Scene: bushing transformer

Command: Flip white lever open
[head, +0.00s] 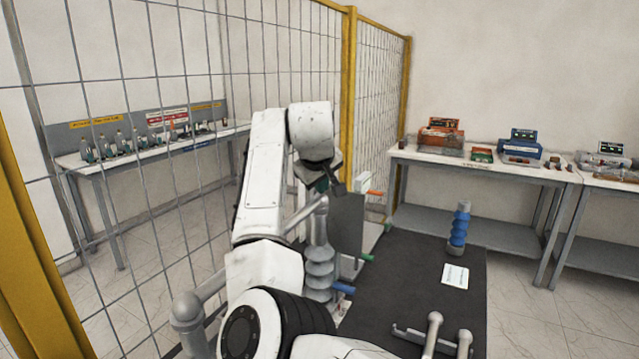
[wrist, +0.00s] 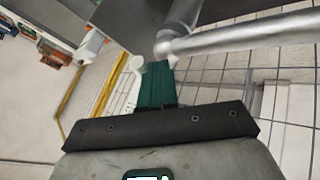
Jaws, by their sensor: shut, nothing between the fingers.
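My gripper (head: 322,184) is at the end of my white arm, beside the dark upright panel and the grey post in the head view. In the wrist view its green fingers (wrist: 158,84) are closed together with nothing between them. A small white rounded piece (wrist: 136,63), which looks like the white lever, shows just beyond and left of the fingertips in the wrist view. I cannot tell whether the fingers touch it. My arm and gripper hide that spot in the head view.
A grey pipe (wrist: 225,40) runs close to the fingertips. A dark panel (head: 346,222) stands right of my gripper, with a white box and orange handle (head: 375,193) behind. A blue handle (head: 342,289) sticks out lower. A wire fence (head: 190,100) stands left; benches (head: 480,165) stand right.

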